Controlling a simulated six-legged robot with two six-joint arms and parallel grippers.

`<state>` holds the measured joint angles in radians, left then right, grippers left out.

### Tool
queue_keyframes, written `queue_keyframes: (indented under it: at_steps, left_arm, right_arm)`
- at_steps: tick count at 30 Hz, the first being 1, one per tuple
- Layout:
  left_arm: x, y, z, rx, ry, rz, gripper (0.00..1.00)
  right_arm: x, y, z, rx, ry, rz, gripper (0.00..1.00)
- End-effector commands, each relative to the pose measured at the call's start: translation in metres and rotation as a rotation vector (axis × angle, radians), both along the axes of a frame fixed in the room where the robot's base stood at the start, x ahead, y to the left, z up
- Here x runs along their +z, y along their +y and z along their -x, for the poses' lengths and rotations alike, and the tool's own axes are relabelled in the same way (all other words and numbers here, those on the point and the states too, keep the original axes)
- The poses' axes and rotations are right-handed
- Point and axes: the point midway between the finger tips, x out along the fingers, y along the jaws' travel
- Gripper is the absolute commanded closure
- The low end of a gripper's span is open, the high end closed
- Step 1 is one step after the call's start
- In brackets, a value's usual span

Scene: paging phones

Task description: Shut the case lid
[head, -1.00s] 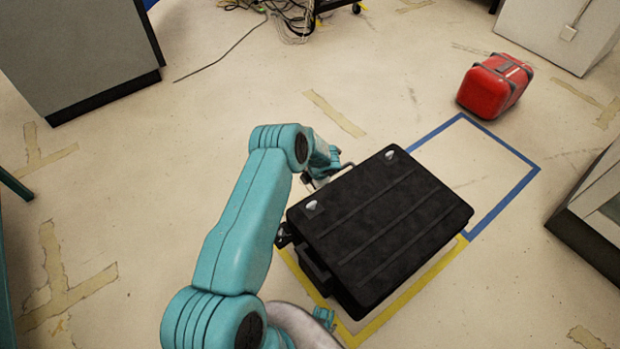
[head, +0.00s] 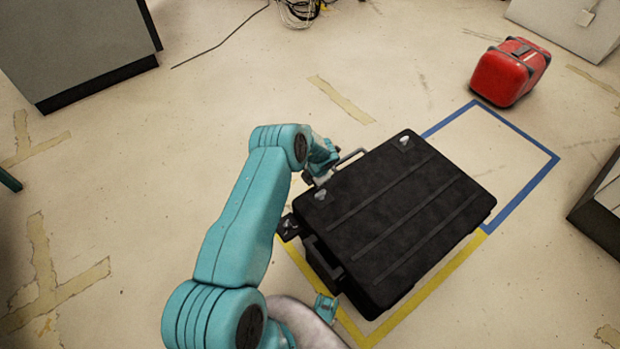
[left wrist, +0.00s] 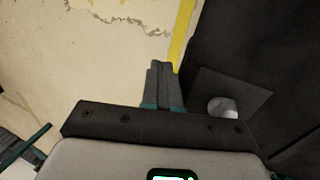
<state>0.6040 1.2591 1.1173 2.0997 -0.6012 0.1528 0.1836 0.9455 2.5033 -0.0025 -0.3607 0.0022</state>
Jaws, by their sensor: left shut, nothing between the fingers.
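The black case (head: 400,215) lies on the floor in the head view, with its ribbed lid (head: 385,200) lying over it. I cannot tell whether the seam is fully closed. My left gripper (head: 317,178) is beside that edge, partly hidden by my arm. In the left wrist view the fingers (left wrist: 162,78) are shut and empty, with the dark case (left wrist: 270,45) close to their right. My right gripper is not in view.
Yellow tape (head: 428,288) runs on the floor around the case's near side, and a blue tape outline (head: 527,195) lies beyond it. A red case (head: 508,72) stands at the back right. A grey cabinet (head: 85,50) is at the back left.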

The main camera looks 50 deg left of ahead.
Motion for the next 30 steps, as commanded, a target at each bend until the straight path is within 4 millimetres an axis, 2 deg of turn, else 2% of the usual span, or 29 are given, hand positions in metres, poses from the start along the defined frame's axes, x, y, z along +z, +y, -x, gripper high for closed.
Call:
queue_keyframes:
  at_steps: [9, 13, 17, 24, 30]
  left_arm:
    - [0.001, 0.001, 0.0, 0.0, 0.0, 0.0, 1.0]
    - [0.013, -0.002, -0.001, 0.001, -0.001, -0.001, 1.0]
    - [0.04, -0.01, 0.0, -0.003, -0.002, -0.002, 1.0]
    - [0.102, -0.03, 0.001, -0.003, -0.002, -0.001, 1.0]
    - [0.14, -0.043, 0.003, -0.003, -0.001, -0.001, 1.0]
  right_arm:
    - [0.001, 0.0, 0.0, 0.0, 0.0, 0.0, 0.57]
    - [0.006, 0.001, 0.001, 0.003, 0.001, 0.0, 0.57]
    - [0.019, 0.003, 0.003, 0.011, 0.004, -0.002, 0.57]
    - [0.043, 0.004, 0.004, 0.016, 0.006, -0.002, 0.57]
    - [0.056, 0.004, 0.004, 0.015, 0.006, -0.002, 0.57]
